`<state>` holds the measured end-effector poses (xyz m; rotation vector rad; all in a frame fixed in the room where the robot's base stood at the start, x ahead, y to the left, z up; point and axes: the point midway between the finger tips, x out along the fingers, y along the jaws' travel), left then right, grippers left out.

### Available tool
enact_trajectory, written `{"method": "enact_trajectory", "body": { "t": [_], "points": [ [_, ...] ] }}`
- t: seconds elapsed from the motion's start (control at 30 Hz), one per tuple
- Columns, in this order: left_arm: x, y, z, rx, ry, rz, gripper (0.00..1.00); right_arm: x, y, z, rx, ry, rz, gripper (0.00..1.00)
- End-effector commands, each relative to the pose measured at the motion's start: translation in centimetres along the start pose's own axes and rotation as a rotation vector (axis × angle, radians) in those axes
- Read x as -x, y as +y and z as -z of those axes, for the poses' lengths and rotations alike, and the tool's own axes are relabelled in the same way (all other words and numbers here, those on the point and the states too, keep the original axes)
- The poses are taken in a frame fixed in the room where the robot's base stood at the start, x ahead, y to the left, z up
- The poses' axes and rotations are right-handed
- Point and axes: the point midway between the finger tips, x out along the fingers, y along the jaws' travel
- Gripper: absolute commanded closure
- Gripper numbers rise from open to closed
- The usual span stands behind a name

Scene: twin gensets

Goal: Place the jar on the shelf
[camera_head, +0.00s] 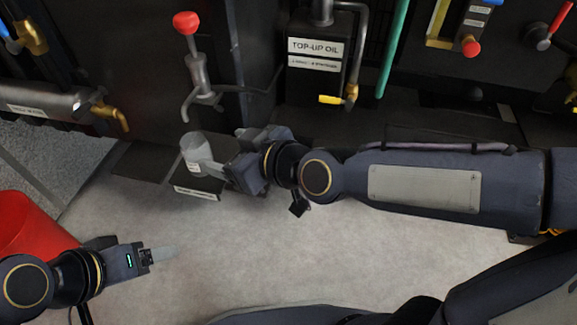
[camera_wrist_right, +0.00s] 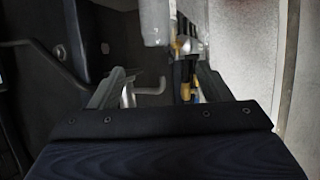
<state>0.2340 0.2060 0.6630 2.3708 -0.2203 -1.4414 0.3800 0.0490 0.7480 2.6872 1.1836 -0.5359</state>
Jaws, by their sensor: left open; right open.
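The jar (camera_head: 194,147) is a pale grey cylinder with a white label. In the head view it stands upright over a dark flat ledge with a labelled front edge (camera_head: 195,193), which looks like the shelf. My right gripper (camera_head: 212,166) is open, its fingers pointing left at the jar's lower right side. In the right wrist view the open fingers (camera_wrist_right: 157,85) show, with a pale, jar-like thing (camera_wrist_right: 155,22) at the top edge, cut off. I cannot tell whether the fingers touch the jar. My left gripper (camera_head: 163,254) is open and empty at the lower left.
A red-knobbed lever (camera_head: 187,24) and a grey valve spout (camera_head: 200,90) rise just behind the jar. A brass tap (camera_head: 108,112) is to the left, a top-up oil tank (camera_head: 316,60) to the right. A red bin (camera_head: 30,228) stands at the left. The pale floor (camera_head: 240,250) is clear.

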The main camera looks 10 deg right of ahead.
Motion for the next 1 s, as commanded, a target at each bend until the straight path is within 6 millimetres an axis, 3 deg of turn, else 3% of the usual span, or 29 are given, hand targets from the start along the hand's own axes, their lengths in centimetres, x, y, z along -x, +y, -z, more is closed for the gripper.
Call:
{"method": "enact_trajectory", "body": {
  "t": [0.17, 0.27, 0.37, 0.43, 0.53, 0.6, 0.73, 0.83, 1.0],
  "points": [
    [0.0, 0.0, 0.0, 0.000, 0.000, 0.000, 0.29, 0.1, 0.2, -0.1, -0.003, -0.003, -0.003, 0.29],
    [0.0, 0.0, 0.0, 0.000, 0.000, 0.000, 0.29, 1.7, 1.8, -0.9, -0.044, -0.032, -0.027, 0.29],
    [0.0, 0.0, 0.0, 0.000, 0.000, 0.000, 0.29, 5.4, 4.8, -3.3, -0.152, -0.111, -0.084, 0.29],
    [0.0, 0.0, 0.0, 0.000, 0.000, 0.000, 0.29, 9.1, 6.8, -6.1, -0.269, -0.187, -0.141, 0.29],
    [0.0, 0.0, 0.0, 0.000, 0.000, 0.000, 0.29, 14.3, 8.2, -10.5, -0.458, -0.296, -0.230, 0.29],
    [0.0, 0.0, 0.0, 0.000, 0.000, 0.000, 0.29, 17.5, 8.3, -13.3, -0.587, -0.360, -0.289, 0.29],
    [0.0, 0.0, 0.0, 0.000, 0.000, 0.000, 0.29, 21.5, 7.4, -17.2, -0.775, -0.443, -0.366, 0.29],
    [0.0, 0.0, 0.0, 0.000, 0.000, 0.000, 0.29, 22.9, 6.7, -18.6, -0.850, -0.473, -0.395, 0.29],
    [0.0, 0.0, 0.0, 0.000, 0.000, 0.000, 0.29, 23.2, 6.5, -19.0, -0.872, -0.486, -0.400, 0.29]
  ]
}}
